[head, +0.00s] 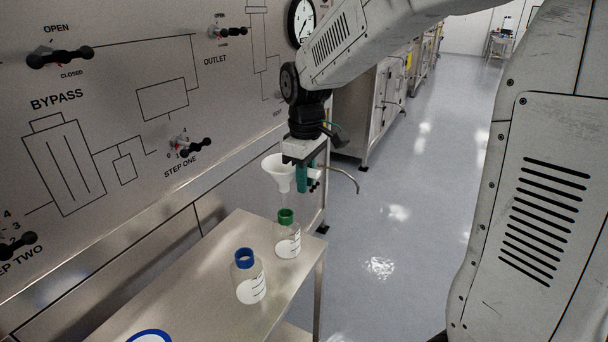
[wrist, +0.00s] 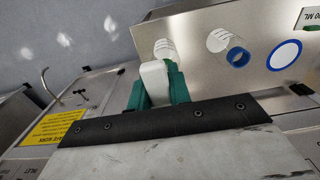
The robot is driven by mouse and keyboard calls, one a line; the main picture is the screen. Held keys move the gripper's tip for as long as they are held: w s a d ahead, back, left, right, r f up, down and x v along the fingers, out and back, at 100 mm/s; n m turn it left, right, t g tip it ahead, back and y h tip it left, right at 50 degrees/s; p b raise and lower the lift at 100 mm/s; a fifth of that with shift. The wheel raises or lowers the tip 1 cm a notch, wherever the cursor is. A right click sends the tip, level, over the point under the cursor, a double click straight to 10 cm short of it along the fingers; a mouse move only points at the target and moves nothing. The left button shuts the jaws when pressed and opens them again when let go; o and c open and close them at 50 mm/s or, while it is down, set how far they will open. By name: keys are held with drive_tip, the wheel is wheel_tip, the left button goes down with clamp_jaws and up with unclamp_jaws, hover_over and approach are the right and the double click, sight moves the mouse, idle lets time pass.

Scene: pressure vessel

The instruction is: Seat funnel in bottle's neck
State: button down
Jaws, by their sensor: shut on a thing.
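A white funnel (head: 281,172) hangs upright in the head view, its spout pointing down. My gripper (head: 303,181), with teal fingers, is shut on a part of it at its right side. In the wrist view my gripper (wrist: 158,88) has a white block-like part of the funnel (wrist: 154,76) between its fingers. A clear bottle with a green neck ring (head: 287,216) stands on the steel table below the funnel, with a gap between spout and neck. A second bottle with a blue neck ring (head: 245,258) stands nearer; its ring shows in the wrist view (wrist: 237,57).
The steel table (head: 215,270) carries both bottles and a blue-rimmed white disc (head: 150,336) at its near end. A steel panel (head: 110,110) with handles and a gauge (head: 301,22) rises at the left. A thin curved metal tube (head: 347,174) shows right of the gripper.

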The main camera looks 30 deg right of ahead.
drive_tip(key=shift+f, duration=0.1)
drive_tip(key=shift+s+f, duration=0.1)
drive_tip(key=shift+f, duration=2.7)
drive_tip(key=shift+f, duration=1.8)
drive_tip(key=c, duration=1.2)
unclamp_jaws()
wheel_tip(320, 180, up, 8)
drive_tip(key=shift+f, duration=0.15)
